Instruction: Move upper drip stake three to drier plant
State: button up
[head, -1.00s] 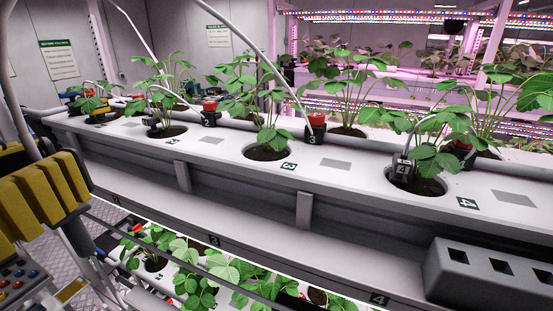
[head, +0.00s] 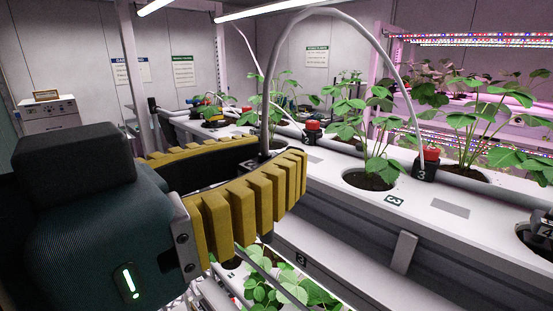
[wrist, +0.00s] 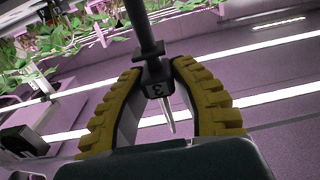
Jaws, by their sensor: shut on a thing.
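My gripper (head: 283,160) is shut on drip stake three (wrist: 158,88), a black stake with a "3" on its block and a pale spike pointing down. The gripper is left of upper hole three (head: 368,181), in front of the gutter. Plant three (head: 375,140) stands in that hole, and no stake shows there. I cannot tell which plant is drier.
The white upper gutter (head: 330,180) runs across, with a "3" label (head: 394,200) and stake four (head: 545,230) at the right edge. Lower plants (head: 290,288) grow beneath the gripper. Purple-lit racks (head: 470,90) stand behind.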

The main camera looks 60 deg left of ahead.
jog(key=w+d+p, duration=0.2)
jog(key=w+d, duration=0.8)
jog(key=w, duration=0.5)
jog(key=w+d+p, duration=0.2)
jog(key=w+d, duration=0.9)
jog(key=w, duration=0.4)
jog(key=shift+f+b, duration=1.2)
jog(key=shift+f, duration=0.9)
jog(key=shift+f, duration=0.7)
dwell(0.6)
jog(key=shift+f+b, duration=1.2)
jog(key=shift+f, duration=0.35)
jog(key=o, duration=1.3)
